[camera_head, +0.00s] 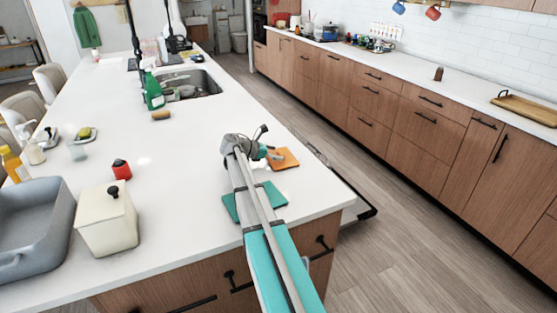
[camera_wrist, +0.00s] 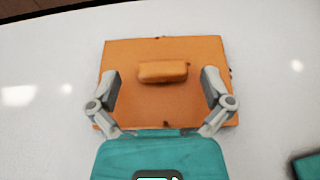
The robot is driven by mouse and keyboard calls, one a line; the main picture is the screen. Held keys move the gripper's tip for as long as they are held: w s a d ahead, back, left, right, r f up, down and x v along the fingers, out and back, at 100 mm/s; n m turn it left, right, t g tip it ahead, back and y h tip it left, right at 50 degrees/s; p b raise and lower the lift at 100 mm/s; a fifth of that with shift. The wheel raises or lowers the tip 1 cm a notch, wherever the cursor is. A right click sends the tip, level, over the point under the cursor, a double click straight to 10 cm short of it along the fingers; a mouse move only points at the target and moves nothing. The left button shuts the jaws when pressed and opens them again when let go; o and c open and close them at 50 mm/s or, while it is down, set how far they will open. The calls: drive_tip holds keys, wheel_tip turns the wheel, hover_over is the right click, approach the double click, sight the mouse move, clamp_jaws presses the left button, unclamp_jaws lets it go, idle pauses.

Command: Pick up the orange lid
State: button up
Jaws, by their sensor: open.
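The orange lid (camera_head: 283,159) lies on the white island top near its right edge. In the wrist view, the orange lid (camera_wrist: 150,102) is a flat square with a raised bar handle (camera_wrist: 163,71) in its middle. My gripper (camera_head: 266,152) is at the left side of the lid in the head view. In the wrist view, my gripper (camera_wrist: 162,85) is open and empty, with one finger on each side of the handle. The fingers appear over the lid; I cannot tell whether they touch it. My arm and gripper hide part of the lid in the head view.
A teal square (camera_head: 238,207) lies partly under my arm, and its corner shows in the wrist view (camera_wrist: 309,167). A cream canister (camera_head: 106,225), a red jar (camera_head: 121,169) and a grey basin (camera_head: 30,230) stand to the left. The sink (camera_head: 190,85) is farther back.

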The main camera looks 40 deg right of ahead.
drive_tip(key=c, duration=0.9)
drive_tip(key=shift+r, duration=0.15)
drive_tip(key=shift+c, duration=0.2)
wheel_tip(320, 180, up, 2)
drive_tip(key=shift+p, duration=1.15)
drive_tip(key=s+d+r+p, duration=0.9)
drive_tip(key=d+r+p, duration=0.1)
drive_tip(key=shift+d+r+p, duration=0.35)
